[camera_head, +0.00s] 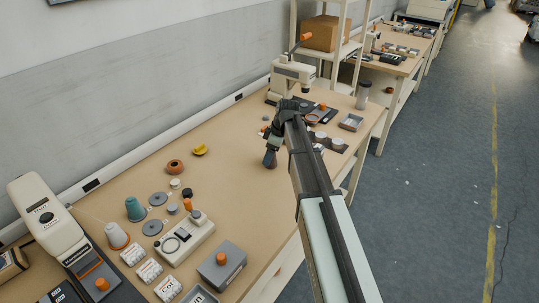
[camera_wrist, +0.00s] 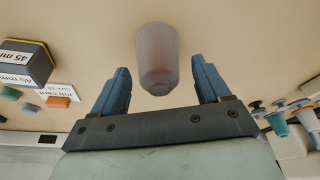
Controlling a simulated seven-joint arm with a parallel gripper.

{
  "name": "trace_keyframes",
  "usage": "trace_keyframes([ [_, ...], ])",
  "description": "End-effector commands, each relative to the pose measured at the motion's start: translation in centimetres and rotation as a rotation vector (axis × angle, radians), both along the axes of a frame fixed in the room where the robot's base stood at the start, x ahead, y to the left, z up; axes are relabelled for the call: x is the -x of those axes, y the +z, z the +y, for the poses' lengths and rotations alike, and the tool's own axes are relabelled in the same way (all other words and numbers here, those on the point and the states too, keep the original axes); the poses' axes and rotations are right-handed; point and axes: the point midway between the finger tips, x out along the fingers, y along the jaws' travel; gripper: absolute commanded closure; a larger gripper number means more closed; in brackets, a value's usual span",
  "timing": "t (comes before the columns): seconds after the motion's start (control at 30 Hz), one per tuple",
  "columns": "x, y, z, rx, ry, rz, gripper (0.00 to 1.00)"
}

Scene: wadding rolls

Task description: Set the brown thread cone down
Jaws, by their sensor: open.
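The brown thread cone (camera_wrist: 157,58) is a dull grey-brown cup-like shape in the wrist view, with its rounded end towards my palm. My gripper (camera_wrist: 160,80) is open, with one blue finger on each side of the cone and a visible gap to each. The cone lies between or just beyond the fingertips; whether it rests on the tabletop I cannot tell. In the head view my gripper (camera_head: 270,158) is low over the middle of the table (camera_head: 225,235), and I cannot make out the cone there.
A beige machine (camera_head: 290,78) stands behind my gripper. Bare table lies left of my gripper.

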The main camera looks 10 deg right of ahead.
Motion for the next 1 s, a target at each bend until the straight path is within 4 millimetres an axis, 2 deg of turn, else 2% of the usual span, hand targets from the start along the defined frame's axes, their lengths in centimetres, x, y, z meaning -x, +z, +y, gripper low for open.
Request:
trace_keyframes([
  [0.4,0.7,6.8,-1.9,0.000,-0.001,-0.003,0.24],
  [0.6,1.0,9.3,-2.7,-0.001,0.000,-0.001,0.24],
  [0.8,1.2,10.7,-3.0,-0.001,0.000,-0.001,0.24],
  [1.0,1.3,10.9,-3.1,0.000,0.000,0.000,0.24],
])
